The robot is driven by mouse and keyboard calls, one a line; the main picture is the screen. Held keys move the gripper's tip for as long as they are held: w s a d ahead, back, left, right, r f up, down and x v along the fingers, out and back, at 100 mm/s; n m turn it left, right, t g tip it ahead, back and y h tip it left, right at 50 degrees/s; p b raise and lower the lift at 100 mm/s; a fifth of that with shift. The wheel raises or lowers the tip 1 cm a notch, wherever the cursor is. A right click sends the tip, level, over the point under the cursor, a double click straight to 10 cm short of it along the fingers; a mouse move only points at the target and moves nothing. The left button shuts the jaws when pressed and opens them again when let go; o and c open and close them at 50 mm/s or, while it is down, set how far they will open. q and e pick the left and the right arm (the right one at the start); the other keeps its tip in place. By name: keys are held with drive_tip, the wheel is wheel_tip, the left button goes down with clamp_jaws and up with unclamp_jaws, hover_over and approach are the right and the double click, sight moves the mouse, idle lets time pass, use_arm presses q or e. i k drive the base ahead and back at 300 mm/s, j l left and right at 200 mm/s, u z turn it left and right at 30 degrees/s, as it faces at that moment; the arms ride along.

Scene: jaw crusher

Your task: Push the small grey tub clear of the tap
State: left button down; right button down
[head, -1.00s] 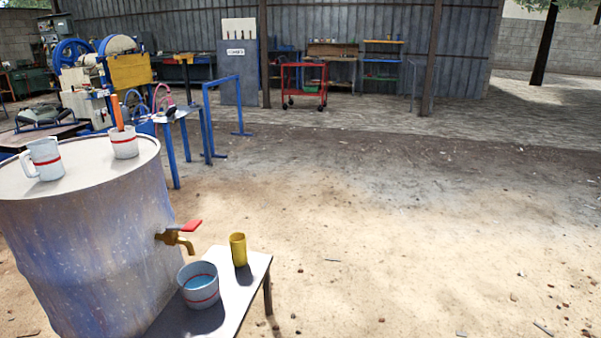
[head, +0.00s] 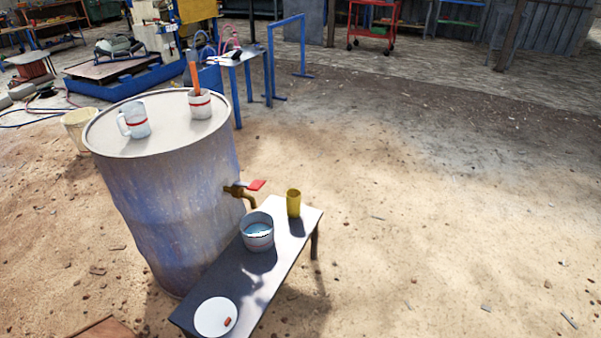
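The small grey tub (head: 257,240) stands upright on a low bench (head: 292,248), with a red band and bluish water inside. The brass tap (head: 240,191) with a red lever (head: 257,185) sticks out of the side of a big drum (head: 180,210). The tap's spout ends just above the tub's back rim in the picture. Whether they touch, I cannot tell. Neither of my grippers is in view.
A yellow cup (head: 293,204) stands right of the tub, close behind it. A white plate (head: 212,315) with a small red piece lies at the bench's near end. A jug (head: 135,121) and a mug (head: 200,106) stand on the drum. Bare ground lies to the right.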

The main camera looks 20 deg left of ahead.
sight(257, 228)
drive_tip(key=u, duration=0.4)
drive_tip(key=i+l+u, duration=0.1)
drive_tip(key=u, duration=0.3)
drive_tip(key=i+l+u, duration=0.2)
drive_tip(key=u, duration=0.2)
drive_tip(key=i+l+u, duration=0.2)
drive_tip(key=u, duration=0.2)
